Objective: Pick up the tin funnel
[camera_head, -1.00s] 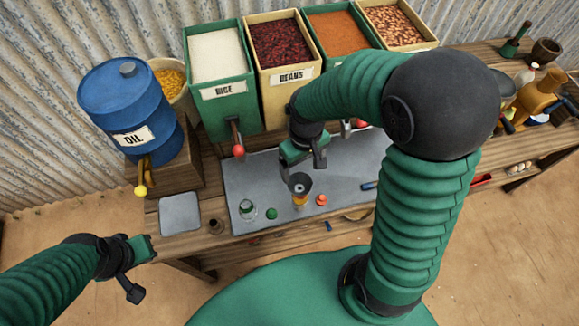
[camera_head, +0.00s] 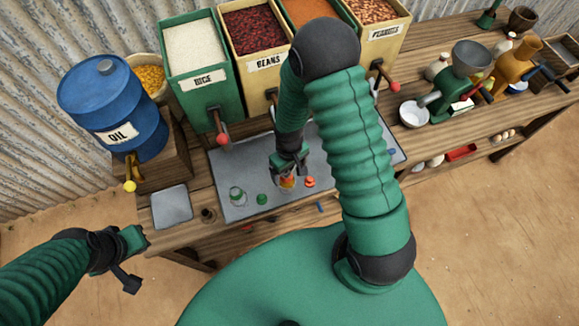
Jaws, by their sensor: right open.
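The tin funnel (camera_head: 287,176) is a small dark grey cone on top of an amber bottle (camera_head: 287,184) on the grey mat (camera_head: 232,160). Most of the funnel is hidden by my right gripper (camera_head: 288,168). That gripper is open and points down right at the funnel; I cannot tell whether it touches it. My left gripper (camera_head: 134,262) is off the front left of the bench, far from the funnel; its jaw opening is unclear.
A clear jar (camera_head: 237,196), a green lid (camera_head: 262,199) and an orange lid (camera_head: 309,182) are near the bottle. Behind stand the rice bin (camera_head: 203,98) and beans bin (camera_head: 266,82). A blue oil drum (camera_head: 112,105) is at left, a green grinder (camera_head: 455,85) at right.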

